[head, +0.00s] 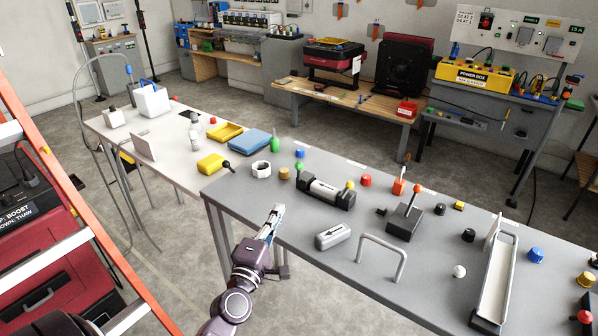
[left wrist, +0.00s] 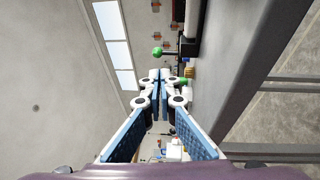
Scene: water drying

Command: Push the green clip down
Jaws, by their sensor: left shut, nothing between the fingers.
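A dark cylinder holder with a silver middle (head: 327,192) lies on the grey table. A green-knobbed clip (head: 300,168) stands up at its left end, and a yellow-knobbed one (head: 350,186) is at its right end. In the left wrist view the green knob (left wrist: 158,52) shows on a dark stem beyond my fingertips, apart from them. My left gripper (head: 277,209) is shut and empty, at the near edge of the grey table, nearer than the holder and left of it. It also fills the middle of the left wrist view (left wrist: 160,76). My right gripper is out of view.
A grey block with an arrow (head: 332,236) and a metal handle (head: 382,256) are right of my left gripper.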

